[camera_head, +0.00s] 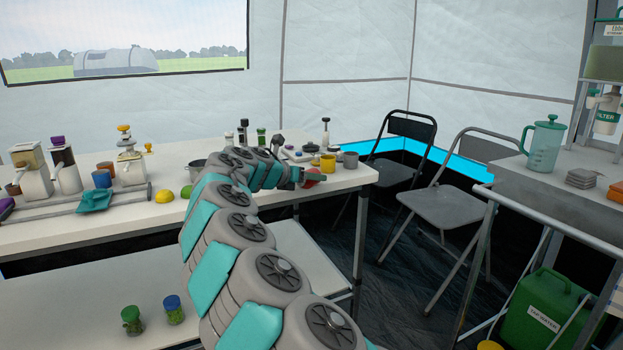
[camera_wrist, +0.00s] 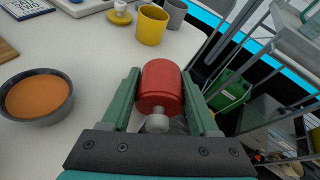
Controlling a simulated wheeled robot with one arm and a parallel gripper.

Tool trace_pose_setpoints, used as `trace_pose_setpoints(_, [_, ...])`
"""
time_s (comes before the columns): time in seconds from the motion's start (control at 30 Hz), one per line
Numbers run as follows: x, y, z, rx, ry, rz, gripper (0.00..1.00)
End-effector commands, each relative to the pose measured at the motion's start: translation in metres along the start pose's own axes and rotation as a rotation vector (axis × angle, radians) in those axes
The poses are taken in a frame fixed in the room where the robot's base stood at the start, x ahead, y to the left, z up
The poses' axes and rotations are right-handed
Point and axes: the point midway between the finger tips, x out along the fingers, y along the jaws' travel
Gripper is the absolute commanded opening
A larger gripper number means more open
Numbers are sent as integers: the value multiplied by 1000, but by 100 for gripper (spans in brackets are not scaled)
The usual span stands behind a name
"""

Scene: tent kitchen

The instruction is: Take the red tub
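The red tub (camera_wrist: 160,82) sits between the two green fingers of my gripper (camera_wrist: 161,85) in the wrist view, with a pale knob on the end facing the camera. The fingers lie against its two sides and look closed on it. In the head view, the red tub (camera_head: 309,184) shows in small part, mostly covered by my gripper (camera_head: 315,178), at the right end of the white table (camera_head: 345,178). I cannot tell whether its base touches the tabletop.
A grey bowl of orange-brown contents (camera_wrist: 38,95) stands left of my gripper. A yellow mug (camera_wrist: 151,25) and a grey mug (camera_wrist: 176,12) stand beyond it. The table edge is close on the right. Folding chairs (camera_head: 440,205) stand right of the table.

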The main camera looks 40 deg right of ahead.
Motion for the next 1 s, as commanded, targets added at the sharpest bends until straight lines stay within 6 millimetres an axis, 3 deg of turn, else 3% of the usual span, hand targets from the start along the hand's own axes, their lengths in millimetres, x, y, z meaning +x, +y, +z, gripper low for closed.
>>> trace_pose_setpoints(0.03, [0, 0, 0, 0, 0, 0, 37])
trace_pose_setpoints(0.37, [0, 0, 0, 0, 0, 0, 0])
trace_pose_setpoints(0.7, [-1, 0, 2, 0, 0, 1, 0])
trace_pose_setpoints(1.0, [-9, -3, 21, 2, 1, 4, 0])
